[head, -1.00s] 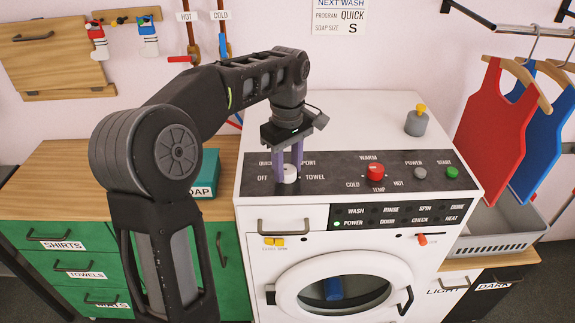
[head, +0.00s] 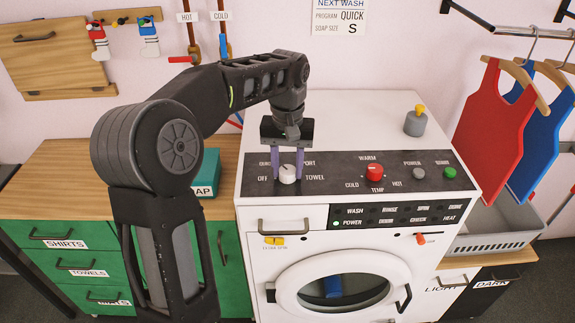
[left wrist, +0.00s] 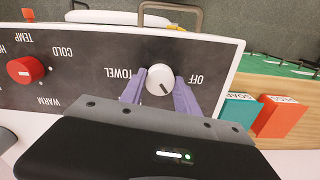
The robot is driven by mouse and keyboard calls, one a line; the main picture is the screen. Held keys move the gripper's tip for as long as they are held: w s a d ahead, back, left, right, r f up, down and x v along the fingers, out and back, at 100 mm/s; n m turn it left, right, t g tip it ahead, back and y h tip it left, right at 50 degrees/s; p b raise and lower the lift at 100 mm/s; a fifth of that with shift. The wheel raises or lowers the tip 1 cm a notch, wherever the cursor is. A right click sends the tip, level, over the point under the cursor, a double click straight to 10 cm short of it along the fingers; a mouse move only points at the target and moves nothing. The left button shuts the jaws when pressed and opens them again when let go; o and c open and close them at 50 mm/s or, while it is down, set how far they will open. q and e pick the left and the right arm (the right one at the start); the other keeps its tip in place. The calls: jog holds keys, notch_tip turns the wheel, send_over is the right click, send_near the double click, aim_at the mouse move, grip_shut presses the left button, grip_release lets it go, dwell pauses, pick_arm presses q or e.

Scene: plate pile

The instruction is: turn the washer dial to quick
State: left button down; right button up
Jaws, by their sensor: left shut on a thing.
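The washer dial (head: 288,175) is a white round knob on the dark panel. It is ringed by the labels OFF, TOWEL, a partly hidden QUICK and one ending in PORT. My left gripper (head: 287,170) points down with its purple fingers shut on the dial, one on each side. The wrist view shows the dial (left wrist: 160,77) upside down between the fingers. Its dark mark slants to the lower right there, away from TOWEL and to the QUICK side, though the gripper hides the QUICK label in that view. My right gripper is not in view.
A sign (head: 340,16) reads program QUICK, soap size S. The red temperature knob (head: 375,172) and the grey power (head: 418,173) and green start (head: 450,172) buttons sit to the right. A teal soap box (head: 207,173) stands left of the washer (head: 400,110).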

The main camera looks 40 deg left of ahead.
pick_arm(q)
jog(key=shift+m, duration=0.6)
jog(key=c, duration=0.9)
grip_release()
